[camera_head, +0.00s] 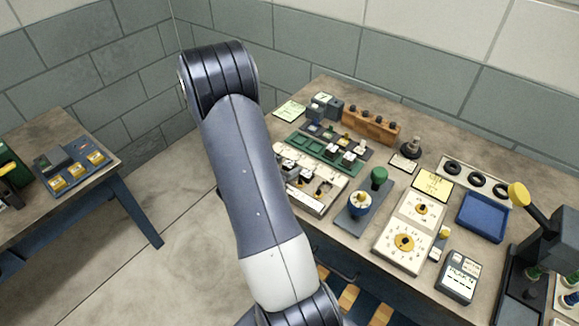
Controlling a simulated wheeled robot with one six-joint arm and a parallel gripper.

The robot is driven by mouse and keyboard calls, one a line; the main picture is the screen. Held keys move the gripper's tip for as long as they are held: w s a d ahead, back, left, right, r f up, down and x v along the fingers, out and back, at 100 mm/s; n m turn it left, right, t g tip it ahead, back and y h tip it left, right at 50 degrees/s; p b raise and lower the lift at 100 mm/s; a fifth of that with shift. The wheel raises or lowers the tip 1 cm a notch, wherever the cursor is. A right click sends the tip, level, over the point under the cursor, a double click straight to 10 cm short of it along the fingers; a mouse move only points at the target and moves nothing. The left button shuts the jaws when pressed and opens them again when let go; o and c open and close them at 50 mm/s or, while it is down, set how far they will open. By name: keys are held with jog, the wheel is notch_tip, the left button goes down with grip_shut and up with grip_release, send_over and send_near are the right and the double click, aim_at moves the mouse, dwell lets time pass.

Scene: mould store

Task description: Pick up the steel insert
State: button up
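My gripper is not in view; my arm rises through the middle of the picture and bends at the top left. I cannot tell for sure which thing is the steel insert. Small grey and white block-like pieces sit on a green tray (308,153) on the workbench, just right of my arm. More small dark and metallic pieces sit in a cream tray (325,203) in front of it, partly hidden behind my arm.
The wooden workbench (415,290) also holds a wooden block with dark pegs (370,124), cream dial panels (404,243), a blue tray (483,217), a labelled grey device (459,278) and a dark lever press (545,245). A second table (90,180) stands left, beyond open floor.

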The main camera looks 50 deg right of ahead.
grip_shut()
dwell(0.4)
jog(key=shift+r, duration=0.1)
